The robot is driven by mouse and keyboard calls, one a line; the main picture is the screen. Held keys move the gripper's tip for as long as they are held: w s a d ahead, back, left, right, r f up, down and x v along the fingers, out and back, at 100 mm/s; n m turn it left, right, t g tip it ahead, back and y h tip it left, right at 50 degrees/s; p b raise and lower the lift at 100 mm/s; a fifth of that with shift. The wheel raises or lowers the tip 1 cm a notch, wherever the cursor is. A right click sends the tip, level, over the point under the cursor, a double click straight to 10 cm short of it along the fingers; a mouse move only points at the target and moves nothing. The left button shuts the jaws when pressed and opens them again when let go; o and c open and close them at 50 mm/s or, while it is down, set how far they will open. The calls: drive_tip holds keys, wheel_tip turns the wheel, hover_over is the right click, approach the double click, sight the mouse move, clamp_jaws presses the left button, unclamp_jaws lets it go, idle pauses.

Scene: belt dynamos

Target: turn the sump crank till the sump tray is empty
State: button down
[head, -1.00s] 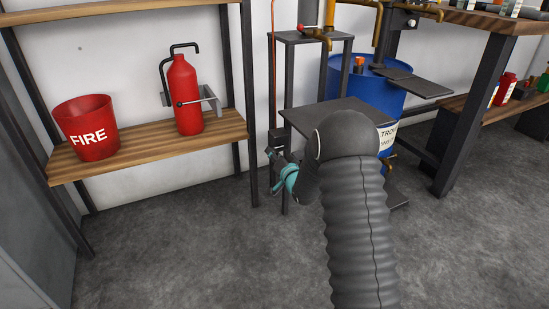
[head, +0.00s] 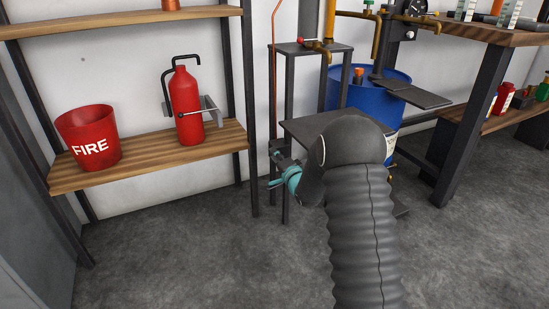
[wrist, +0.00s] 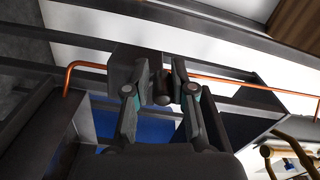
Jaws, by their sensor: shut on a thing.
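The sump crank shows as a dark box (head: 277,146) low on the left side of the dark metal stand in the head view. In the wrist view its dark grip (wrist: 162,91) stands between my fingers, beside the box (wrist: 125,66). My gripper (head: 276,172), with teal joints, is shut on this grip; the fingers show on either side of it in the wrist view (wrist: 161,85). My arm hides part of the stand and the floor behind it. I cannot make out the sump tray or its contents for certain.
A blue drum (head: 380,95) stands behind the stand's dark plate (head: 312,126). A copper pipe (head: 274,85) runs up beside the stand. Left is a shelf (head: 140,160) with a red fire bucket (head: 90,138) and red extinguisher (head: 186,105). The floor in front is clear.

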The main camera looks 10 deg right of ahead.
drive_tip(key=shift+w+d, duration=0.1)
drive_tip(key=shift+d, duration=0.25)
drive_tip(key=c, duration=1.1)
unclamp_jaws()
drive_tip(key=shift+o, duration=0.2)
drive_tip(key=shift+d, duration=0.2)
drive_tip(key=shift+a, duration=0.4)
drive_tip(key=shift+s, duration=0.3)
drive_tip(key=v, duration=1.1)
drive_tip(key=shift+s+d, duration=0.2)
drive_tip(key=shift+d, duration=0.05)
